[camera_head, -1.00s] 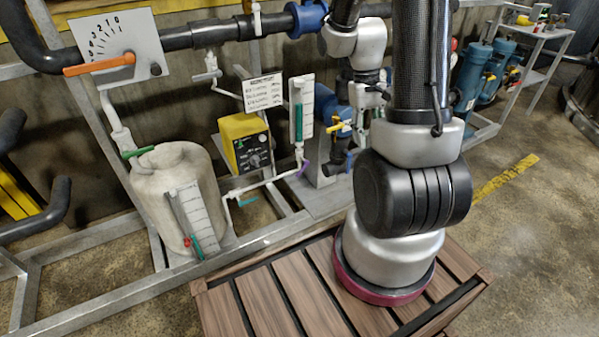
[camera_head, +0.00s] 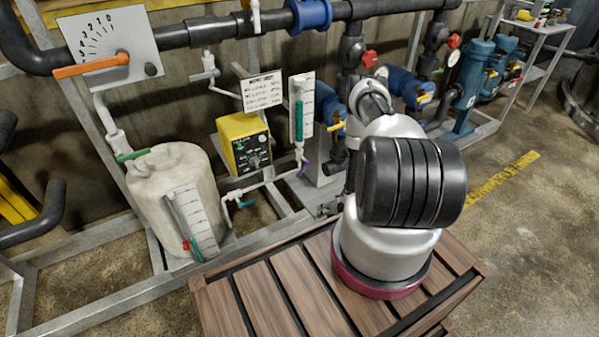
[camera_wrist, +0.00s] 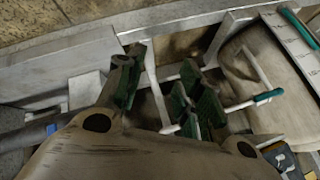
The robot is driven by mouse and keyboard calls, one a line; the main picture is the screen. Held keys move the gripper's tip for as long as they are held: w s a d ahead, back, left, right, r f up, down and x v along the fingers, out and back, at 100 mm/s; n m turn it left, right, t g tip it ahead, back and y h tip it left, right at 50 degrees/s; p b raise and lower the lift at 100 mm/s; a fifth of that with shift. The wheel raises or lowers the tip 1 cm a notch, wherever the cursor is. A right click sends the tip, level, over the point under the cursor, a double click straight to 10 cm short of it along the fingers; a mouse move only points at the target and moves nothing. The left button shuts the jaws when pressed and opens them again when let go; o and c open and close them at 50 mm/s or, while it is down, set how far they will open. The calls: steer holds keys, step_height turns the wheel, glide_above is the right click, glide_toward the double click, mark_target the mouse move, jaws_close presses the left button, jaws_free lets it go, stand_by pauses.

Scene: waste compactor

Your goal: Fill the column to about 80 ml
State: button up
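A slim graduated column (camera_head: 300,110) with a white scale board stands right of the yellow pump; its level is too small to read. Below it, a purple valve handle (camera_head: 305,169) and a teal valve handle (camera_head: 247,203) sit on white piping. A second graduated tube and scale (camera_head: 188,215) stands before the white tank (camera_head: 165,190). In the wrist view my gripper (camera_wrist: 165,92) is open, its green-padded fingers apart, with white pipework between and beyond them. A teal handle (camera_wrist: 268,96) lies right of the fingers, apart from them. My arm mostly hides the gripper in the head view.
The yellow pump (camera_head: 243,143) stands between tank and column, with a printed label card (camera_head: 262,92) above. A grey metal frame (camera_head: 110,280) runs along the front. An orange lever (camera_head: 92,66) sits upper left. Blue-bodied valves and pumps (camera_head: 470,85) stand right.

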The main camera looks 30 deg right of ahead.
steer(key=w+r+t+y, duration=0.1)
steer(key=w+r+t, duration=0.3)
steer(key=w+r, duration=0.3)
steer(key=m+t, duration=0.1)
steer(key=t, duration=0.2)
glide_toward(301, 173)
steer(key=w, duration=0.3)
steer(key=shift+m+y, duration=0.3)
steer(key=shift+f+x, duration=0.2)
steer(key=shift+x, duration=1.75)
steer(key=shift+f+x, duration=0.25)
steer(key=shift+x, duration=1.75)
steer(key=shift+s+a, duration=0.15)
jaws_close()
